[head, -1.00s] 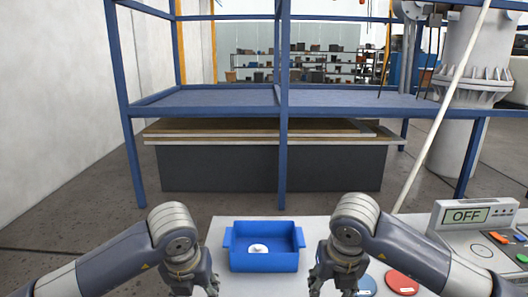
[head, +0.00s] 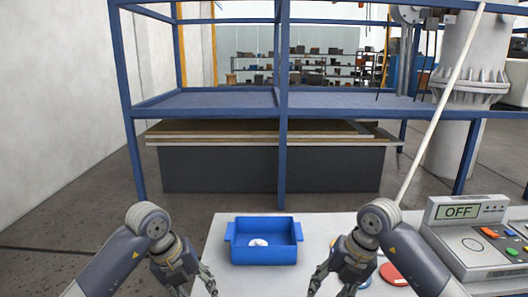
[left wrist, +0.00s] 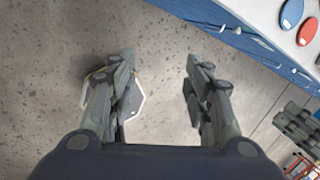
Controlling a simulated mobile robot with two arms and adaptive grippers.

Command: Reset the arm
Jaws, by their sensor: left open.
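My left gripper (head: 196,287) hangs at the front left of the white table, beside its left edge. In the left wrist view its two fingers (left wrist: 160,60) are spread, with nothing between them and grey floor below. My right gripper (head: 331,287) hangs over the table's front part, right of the blue bin; its fingers look apart and empty. Both arms are bent, roughly mirroring each other. The blue bin (head: 264,255) stands on the white table (head: 310,228) between them, with a small white round piece (head: 258,243) inside.
A red disc (head: 393,274) and a partly hidden blue disc (head: 363,284) lie by my right gripper. A control box (head: 462,238) reading OFF stands at the right. A blue frame (head: 283,150) rises behind the table. A pale hexagonal thing (left wrist: 138,104) shows behind one left finger.

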